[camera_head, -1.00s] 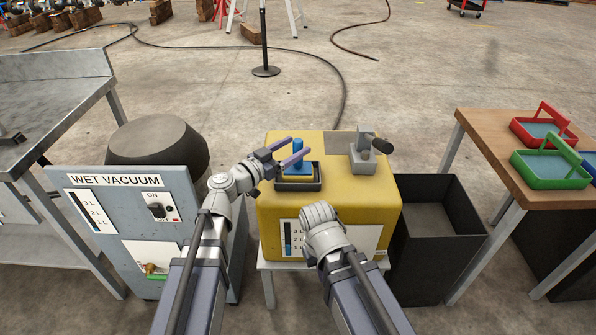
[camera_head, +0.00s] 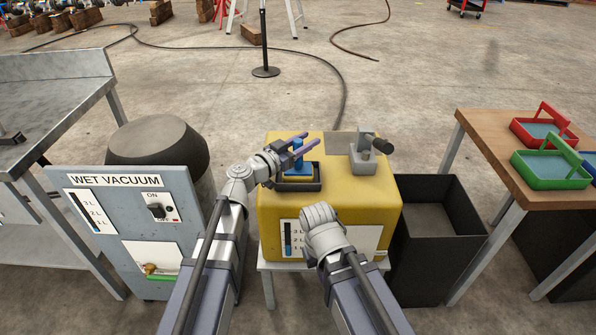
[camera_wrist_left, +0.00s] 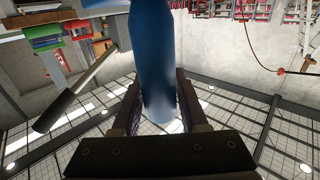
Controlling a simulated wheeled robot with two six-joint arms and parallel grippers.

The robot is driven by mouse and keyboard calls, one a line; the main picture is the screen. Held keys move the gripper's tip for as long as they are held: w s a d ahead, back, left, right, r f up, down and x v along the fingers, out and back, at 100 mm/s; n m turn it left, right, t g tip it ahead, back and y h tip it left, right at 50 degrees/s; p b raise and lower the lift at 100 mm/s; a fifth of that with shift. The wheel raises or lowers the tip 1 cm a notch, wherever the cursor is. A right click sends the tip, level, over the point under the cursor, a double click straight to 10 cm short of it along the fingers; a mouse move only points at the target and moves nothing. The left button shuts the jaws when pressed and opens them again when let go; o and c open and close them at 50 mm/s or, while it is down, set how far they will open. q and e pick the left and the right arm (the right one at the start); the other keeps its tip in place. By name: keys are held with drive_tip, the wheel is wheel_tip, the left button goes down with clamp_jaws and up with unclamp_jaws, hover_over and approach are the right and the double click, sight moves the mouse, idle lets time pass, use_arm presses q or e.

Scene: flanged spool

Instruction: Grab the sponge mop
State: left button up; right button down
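My left gripper (camera_head: 313,140) comes in from the left, with one finger on each side of the upper handle. In the left wrist view the blue handle (camera_wrist_left: 153,60) stands between the two fingers (camera_wrist_left: 158,105). The fingers are apart, and no firm hold on the handle is visible. My right arm's wrist (camera_head: 325,232) is in front of the yellow machine; its fingers are hidden.
The yellow machine (camera_head: 285,215) carries a grey fitting with a black knob (camera_head: 363,158) to the right of the mop. A wet vacuum (camera_head: 120,215) stands at left, a black bin (camera_head: 440,245) at right. A wooden table (camera_head: 485,150) holds red and green carriers.

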use_arm(q)
clamp_jaws()
idle(0.9)
